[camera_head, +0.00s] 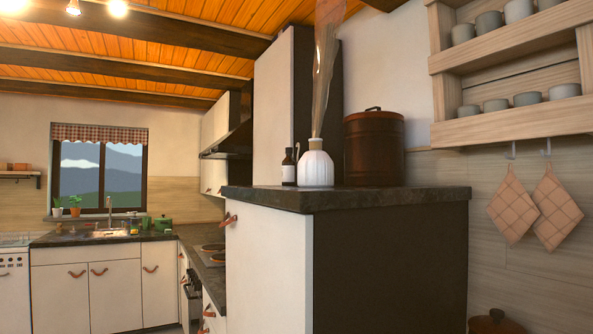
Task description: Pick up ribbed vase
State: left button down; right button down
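The ribbed vase (316,169) is white and round-bodied with vertical ribs. It stands upright on the dark stone top of the near cabinet (380,197), close to the front edge. Tall brownish dried stems or feathers (325,75) rise from its neck past the top of the picture. Neither of my grippers is in view, and nothing touches the vase from my side.
A small dark bottle (289,168) with a pale label stands just left of the vase. A large dark brown lidded pot (374,148) stands to its right. A tall cabinet (275,110) rises behind. A wall shelf (510,65) holds cups at the right.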

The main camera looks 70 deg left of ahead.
aim_at(315, 168)
jog(key=u, duration=4.45)
jog(key=i, duration=2)
jog(key=z, duration=3.6)
jog(key=i, duration=0.3)
jog(key=u, duration=0.05)
